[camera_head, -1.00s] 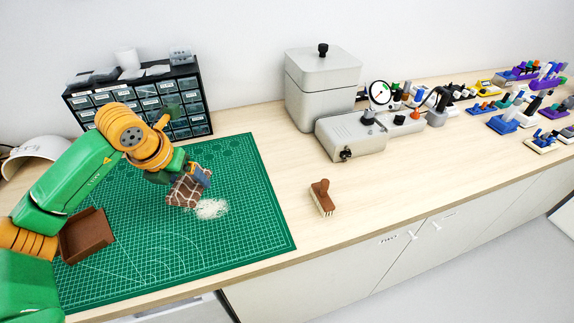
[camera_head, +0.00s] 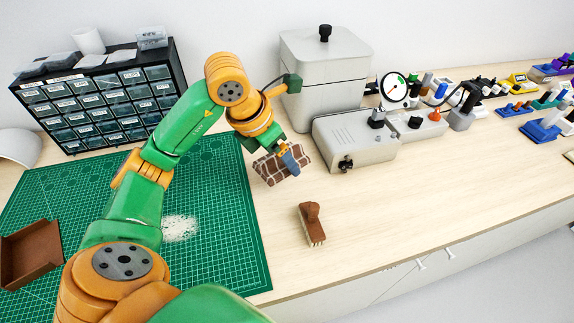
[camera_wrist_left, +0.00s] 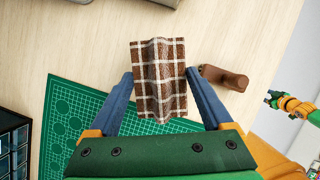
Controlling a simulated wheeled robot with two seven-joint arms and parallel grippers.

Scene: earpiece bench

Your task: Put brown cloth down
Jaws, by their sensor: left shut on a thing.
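The brown checked cloth (camera_head: 270,168) is pinched in my left gripper (camera_head: 287,160), over bare wood just right of the green mat. In the left wrist view the cloth (camera_wrist_left: 158,95) hangs creased between the two blue fingers of the left gripper (camera_wrist_left: 160,75). I cannot tell whether its lower edge touches the bench. In the left wrist view a green and orange arm end, likely my right gripper (camera_wrist_left: 275,98), shows small at the right edge; its jaws are too small to read.
A brown brush (camera_head: 312,224) lies on the wood right of the cloth; bare bench surrounds it. White crumbs (camera_head: 180,228) lie on the cutting mat (camera_head: 225,250). A brown tray (camera_head: 30,255) is at left. A grey machine (camera_head: 350,138) and drawer cabinet (camera_head: 100,105) stand behind.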

